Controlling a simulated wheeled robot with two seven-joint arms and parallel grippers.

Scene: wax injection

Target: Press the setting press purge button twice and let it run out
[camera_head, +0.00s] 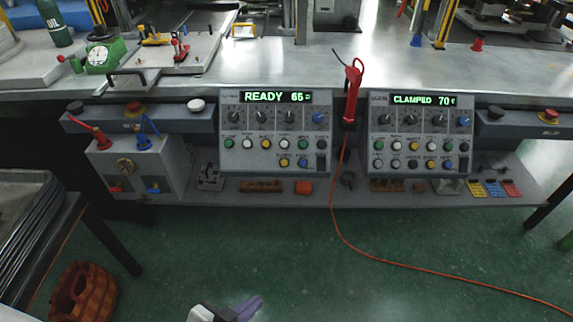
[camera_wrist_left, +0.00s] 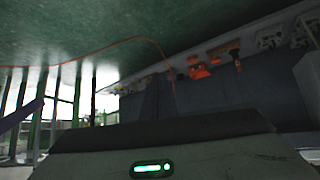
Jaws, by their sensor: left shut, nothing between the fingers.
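Two grey control panels stand at the bench front. The left panel (camera_head: 277,147) has a lit display (camera_head: 277,97) reading READY 65. The right panel (camera_head: 419,150) has a lit display (camera_head: 422,100) reading CLAMPED 70. Each carries a row of dials and rows of coloured buttons; their labels are too small to read, so I cannot tell which button is purge. My left gripper (camera_head: 248,307), with purple fingers, is shut and empty at the bottom edge of the head view, low in front of the bench and apart from both panels. My right gripper is out of view.
A red hand tool (camera_head: 351,93) hangs between the panels, its orange cord (camera_head: 400,265) running over the green floor. A low shelf (camera_head: 330,193) under the panels holds small blocks. A woven basket (camera_head: 84,293) stands at lower left. The floor before the panels is otherwise clear.

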